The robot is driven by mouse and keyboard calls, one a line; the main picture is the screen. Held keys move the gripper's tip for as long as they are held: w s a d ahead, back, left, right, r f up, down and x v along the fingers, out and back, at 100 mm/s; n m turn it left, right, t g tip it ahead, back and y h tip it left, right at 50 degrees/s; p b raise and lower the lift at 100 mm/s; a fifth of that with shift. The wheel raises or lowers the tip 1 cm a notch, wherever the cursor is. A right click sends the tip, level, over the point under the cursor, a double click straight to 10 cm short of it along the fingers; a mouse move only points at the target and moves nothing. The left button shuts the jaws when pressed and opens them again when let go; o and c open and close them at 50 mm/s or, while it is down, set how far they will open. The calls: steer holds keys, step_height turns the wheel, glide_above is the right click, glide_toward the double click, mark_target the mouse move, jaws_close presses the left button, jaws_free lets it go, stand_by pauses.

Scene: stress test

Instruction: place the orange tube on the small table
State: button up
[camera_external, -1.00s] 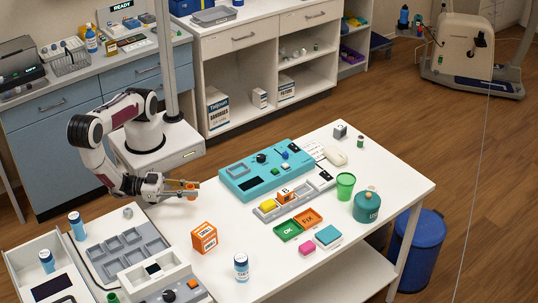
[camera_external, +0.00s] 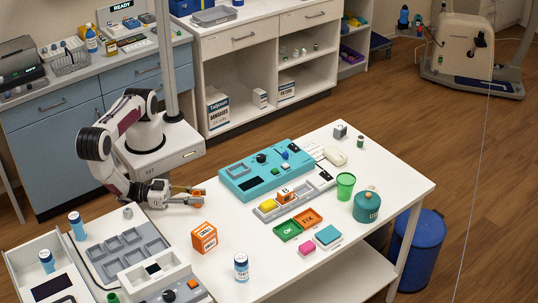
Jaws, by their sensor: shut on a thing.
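My gripper (camera_external: 192,197) is at the left side of the white table (camera_external: 258,228), pointing right. It is shut on a small orange thing (camera_external: 198,191), which appears to be the orange tube. Only a small part of the tube shows between the fingers. The gripper looks low over the tabletop, but I cannot tell the exact gap beneath it. The white table has a lower shelf and is the table nearest my arm; its top carries several objects.
An orange box (camera_external: 204,237) stands just in front of my gripper. A teal panel (camera_external: 240,185) lies to its right. A grey compartment tray (camera_external: 105,272) is at the left front. A blue-and-white bottle (camera_external: 241,268) stands near the front. Bare tabletop lies between box and panel.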

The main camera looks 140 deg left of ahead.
steer(key=shift+f, duration=0.25)
steer(key=o, duration=0.9)
steer(key=shift+s+d, duration=0.1)
steer(key=shift+d, duration=0.05)
steer(key=shift+v, duration=3.3)
steer(key=shift+s+d+r, duration=0.15)
steer(key=shift+s+d, duration=0.15)
steer(key=shift+o, duration=0.6)
